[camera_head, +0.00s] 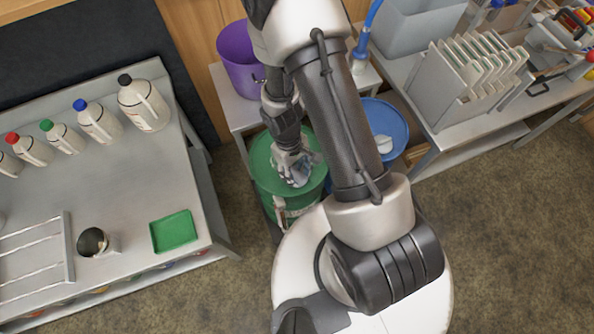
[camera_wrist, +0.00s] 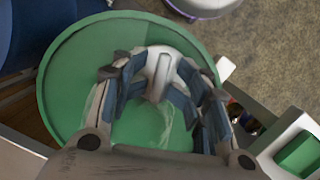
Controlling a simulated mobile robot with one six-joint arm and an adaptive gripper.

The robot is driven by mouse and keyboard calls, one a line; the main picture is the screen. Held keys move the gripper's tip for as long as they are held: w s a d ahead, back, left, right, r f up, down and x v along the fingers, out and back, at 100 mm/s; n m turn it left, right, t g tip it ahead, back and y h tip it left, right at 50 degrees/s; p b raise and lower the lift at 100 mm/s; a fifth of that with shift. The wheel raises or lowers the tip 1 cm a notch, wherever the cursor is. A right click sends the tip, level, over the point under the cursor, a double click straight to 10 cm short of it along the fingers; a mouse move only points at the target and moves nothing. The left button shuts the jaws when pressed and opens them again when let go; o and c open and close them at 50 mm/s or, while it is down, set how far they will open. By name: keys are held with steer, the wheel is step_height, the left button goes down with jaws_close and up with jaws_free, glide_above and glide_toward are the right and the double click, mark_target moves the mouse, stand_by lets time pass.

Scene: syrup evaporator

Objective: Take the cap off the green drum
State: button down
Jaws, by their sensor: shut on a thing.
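The green drum (camera_head: 268,178) stands on the floor in the middle, partly hidden by my arm in the head view. Its round green top also fills much of the wrist view (camera_wrist: 85,72). A whitish cap (camera_wrist: 160,68) with a raised bar lies at the top of the drum. My gripper (camera_head: 295,175) is over the drum, and in the wrist view (camera_wrist: 160,88) its fingers are shut on the cap from both sides. I cannot tell whether the cap is still seated on the drum.
A blue drum (camera_head: 394,122) with a white cap (camera_head: 384,144) stands close at the right. A purple bucket (camera_head: 238,62) is on a low table behind. A bench with several jugs (camera_head: 98,120) and a green tray (camera_head: 174,231) is at left. A rack of plates (camera_head: 470,75) stands at right.

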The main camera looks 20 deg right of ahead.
mark_target(299, 175)
steer(key=shift+s+r+p, duration=0.15)
steer(key=shift+r+p, duration=0.6)
steer(key=shift+r, duration=0.2)
steer(key=shift+s+r+p, duration=0.1)
steer(key=shift+r+p, duration=0.65)
steer(key=shift+r, duration=0.15)
steer(key=shift+w, duration=0.15)
